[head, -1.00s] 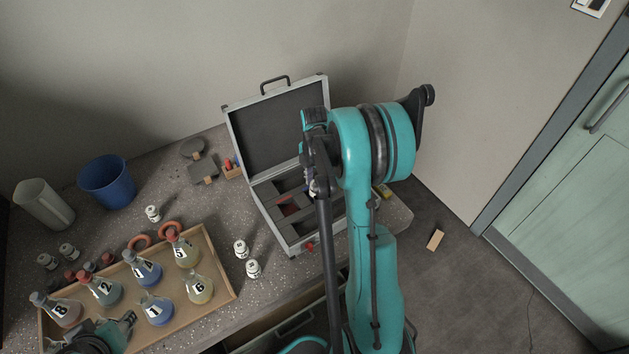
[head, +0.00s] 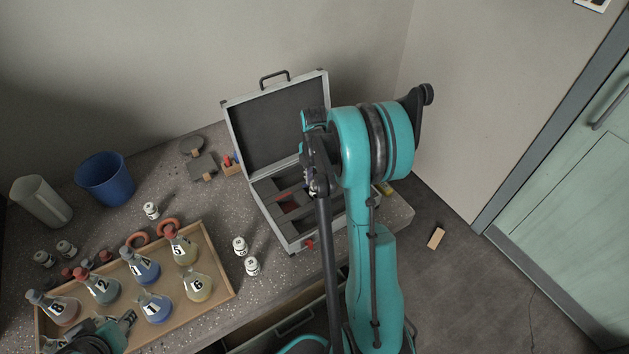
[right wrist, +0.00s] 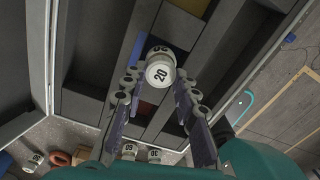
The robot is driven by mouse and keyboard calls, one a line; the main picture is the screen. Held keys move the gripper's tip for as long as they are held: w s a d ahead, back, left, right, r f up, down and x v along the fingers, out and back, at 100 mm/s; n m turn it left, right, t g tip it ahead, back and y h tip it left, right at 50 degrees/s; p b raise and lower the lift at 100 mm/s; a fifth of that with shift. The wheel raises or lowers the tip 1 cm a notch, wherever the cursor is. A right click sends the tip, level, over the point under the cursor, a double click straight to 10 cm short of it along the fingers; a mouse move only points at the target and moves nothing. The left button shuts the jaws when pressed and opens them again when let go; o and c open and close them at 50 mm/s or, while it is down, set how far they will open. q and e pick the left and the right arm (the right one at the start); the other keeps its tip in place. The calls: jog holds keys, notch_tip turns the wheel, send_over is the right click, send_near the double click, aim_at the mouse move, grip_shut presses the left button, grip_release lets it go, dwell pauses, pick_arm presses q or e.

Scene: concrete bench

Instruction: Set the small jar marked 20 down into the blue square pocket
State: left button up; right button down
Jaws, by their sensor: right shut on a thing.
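The small white jar marked 20 (right wrist: 159,74) is between the fingers of my right gripper (right wrist: 160,80) in the right wrist view, its label facing the camera. The gripper is shut on it, above the dark foam insert of the open case (right wrist: 48,60). In the head view, the right gripper (head: 314,185) is over the case (head: 276,232), largely hidden by my arm. A reddish pocket (right wrist: 145,108) shows below the jar.
A wooden tray (head: 222,276) of numbered flasks stands left of the case. Two white jars (head: 240,246) (head: 252,266) stand between them. A blue bucket (head: 105,180) and a pale beaker (head: 40,201) are at the left. The case lid (head: 278,125) stands open behind.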

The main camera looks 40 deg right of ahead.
aim_at(314, 184)
jog(key=shift+f, duration=0.2)
jog(key=shift+f+b, duration=0.3)
jog(key=shift+b, duration=0.15)
jog(key=c, duration=0.5)
grip_release()
jog(key=shift+c, duration=0.2)
jog(key=shift+r+p, duration=3.25)
jog(key=shift+r, duration=1.3)
